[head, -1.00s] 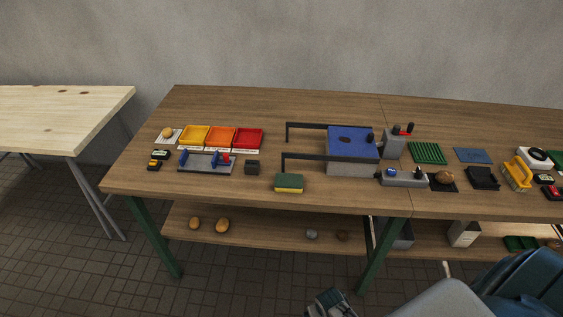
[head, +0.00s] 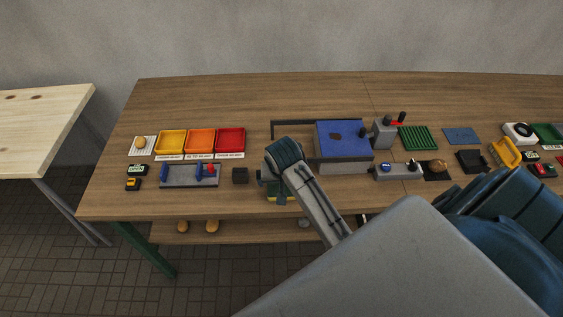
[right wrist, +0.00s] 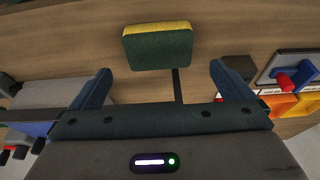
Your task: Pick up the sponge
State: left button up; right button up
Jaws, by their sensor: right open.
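The sponge is a green block with a yellow layer. In the head view it lies near the front edge of the brown table and is mostly hidden behind my right gripper (head: 277,185); a bit of the sponge (head: 270,197) shows. In the right wrist view the sponge (right wrist: 158,50) shows whole, beyond the fingertips and between their lines. My right gripper (right wrist: 160,70) is open, its two blue fingers spread wide and empty, apart from the sponge. My left gripper is not in view.
A dark cube (head: 240,176) and a grey fixture (head: 190,182) with blue and red parts stand left of the sponge. Yellow, orange and red trays (head: 231,140) lie behind. A blue-topped box (head: 342,135) with a dark bar stands to the right.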

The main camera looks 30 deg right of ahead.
aim_at(273, 188)
jog(key=shift+w+d+f, duration=0.1)
jog(key=shift+w+f, duration=0.05)
jog(key=shift+f, duration=0.35)
jog(key=shift+w+f, duration=0.2)
jog(key=shift+f, duration=0.1)
jog(key=p+x, duration=0.2)
jog(key=x, duration=0.2)
jog(key=shift+s+d+p, duration=0.1)
jog(key=shift+p, duration=0.2)
jog(key=shift+f, duration=0.4)
jog(key=shift+d+f, duration=0.1)
jog(key=shift+f, duration=0.25)
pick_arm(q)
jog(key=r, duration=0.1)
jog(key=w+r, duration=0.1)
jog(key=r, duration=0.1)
pick_arm(e)
jog(key=c, duration=0.8)
